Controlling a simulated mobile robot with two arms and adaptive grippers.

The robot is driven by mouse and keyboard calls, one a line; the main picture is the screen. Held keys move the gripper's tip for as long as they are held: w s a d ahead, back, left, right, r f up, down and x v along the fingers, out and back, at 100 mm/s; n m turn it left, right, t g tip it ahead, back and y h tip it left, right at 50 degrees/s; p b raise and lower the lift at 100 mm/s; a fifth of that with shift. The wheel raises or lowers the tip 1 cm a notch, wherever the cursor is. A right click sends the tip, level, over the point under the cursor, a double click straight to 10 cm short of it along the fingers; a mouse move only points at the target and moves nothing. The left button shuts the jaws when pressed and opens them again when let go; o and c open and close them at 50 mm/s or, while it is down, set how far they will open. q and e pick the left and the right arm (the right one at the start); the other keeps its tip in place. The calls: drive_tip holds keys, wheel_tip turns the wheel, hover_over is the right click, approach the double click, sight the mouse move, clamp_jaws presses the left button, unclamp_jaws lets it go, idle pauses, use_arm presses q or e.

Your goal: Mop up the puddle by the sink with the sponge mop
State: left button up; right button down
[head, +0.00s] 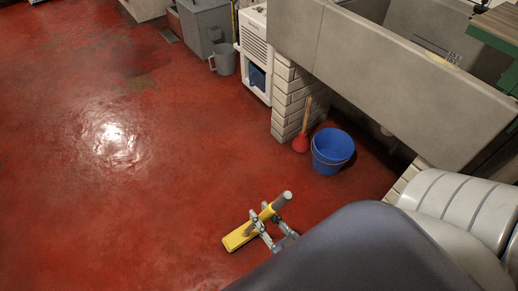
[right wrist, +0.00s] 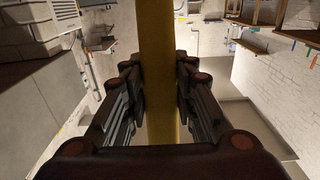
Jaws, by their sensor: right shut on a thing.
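My right gripper (head: 265,222) is shut on the yellow handle of the sponge mop, low in the middle of the head view. The mop's flat yellow head (head: 238,239) is to the lower left of the gripper, over the red floor; I cannot tell whether it touches. In the right wrist view the yellow handle (right wrist: 157,60) runs upright between the fingers. The grey stone sink (head: 400,75) stands on white brick at the upper right. A bright shiny patch (head: 113,140) lies on the floor at left; I cannot tell whether it is puddle or glare. My left gripper is out of view.
A blue bucket (head: 331,153) and a red plunger (head: 301,143) stand on the floor beside the brick support (head: 292,100). A white cabinet (head: 254,60) and a grey jug (head: 223,60) are farther back. The red floor at left is clear.

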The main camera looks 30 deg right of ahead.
drive_tip(key=shift+s, duration=0.6)
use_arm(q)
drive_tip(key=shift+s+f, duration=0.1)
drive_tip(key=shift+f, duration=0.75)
use_arm(e)
drive_tip(key=shift+s+r, duration=0.1)
drive_tip(key=shift+s, duration=0.15)
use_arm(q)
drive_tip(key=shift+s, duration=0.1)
use_arm(e)
drive_tip(key=shift+s+d+f, duration=0.1)
drive_tip(key=shift+s+f, duration=0.1)
drive_tip(key=shift+s, duration=0.6)
drive_tip(key=shift+s+a+f, duration=0.1)
drive_tip(key=shift+s+f, duration=0.05)
drive_tip(key=shift+s, duration=0.6)
drive_tip(key=shift+s+d+f, duration=0.1)
drive_tip(key=shift+s+f, duration=0.1)
drive_tip(key=shift+s, duration=0.6)
drive_tip(key=shift+r, duration=0.1)
